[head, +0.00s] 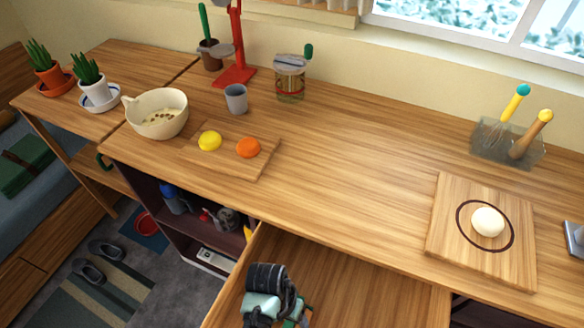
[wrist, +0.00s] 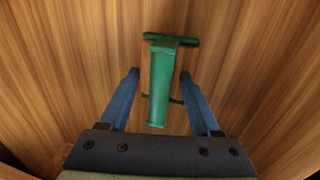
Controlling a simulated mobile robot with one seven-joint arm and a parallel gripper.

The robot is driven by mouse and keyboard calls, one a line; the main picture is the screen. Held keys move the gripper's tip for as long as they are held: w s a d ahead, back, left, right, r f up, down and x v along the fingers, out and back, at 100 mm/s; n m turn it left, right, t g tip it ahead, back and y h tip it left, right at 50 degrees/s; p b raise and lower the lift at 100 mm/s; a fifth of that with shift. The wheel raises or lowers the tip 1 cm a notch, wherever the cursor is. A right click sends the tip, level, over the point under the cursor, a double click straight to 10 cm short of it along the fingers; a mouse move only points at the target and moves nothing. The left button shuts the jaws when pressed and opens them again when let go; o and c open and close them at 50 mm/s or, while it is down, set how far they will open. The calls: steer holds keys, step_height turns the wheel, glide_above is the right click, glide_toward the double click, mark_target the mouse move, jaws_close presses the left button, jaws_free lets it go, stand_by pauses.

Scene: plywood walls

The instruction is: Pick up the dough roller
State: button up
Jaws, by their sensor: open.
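In the wrist view a green T-shaped tool (wrist: 161,88), which looks like the dough roller, lies on the wooden bottom of the open drawer. It has a wide crossbar at the far end and a narrower bar near the close end. My gripper (wrist: 159,74) is open, with one blue finger on each side of the tool's body and a gap on both sides. In the head view my arm's end reaches down into the drawer (head: 375,290) and hides most of the tool. I cannot tell how far the fingertips are above the drawer bottom.
On the counter are a cutting board (head: 443,250) with dough, a utensil holder (head: 488,146), a small board (head: 238,168) with yellow and orange pieces, a bowl (head: 168,98), a grey cup (head: 236,99) and a glass jar (head: 291,82). The drawer walls enclose my gripper.

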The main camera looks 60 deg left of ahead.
jaws_close()
steer(key=shift+r, duration=0.1)
stand_by(0.4)
step_height(320, 180, up, 10)
steer(key=shift+f+p, duration=0.1)
steer(key=shift+p, duration=0.2)
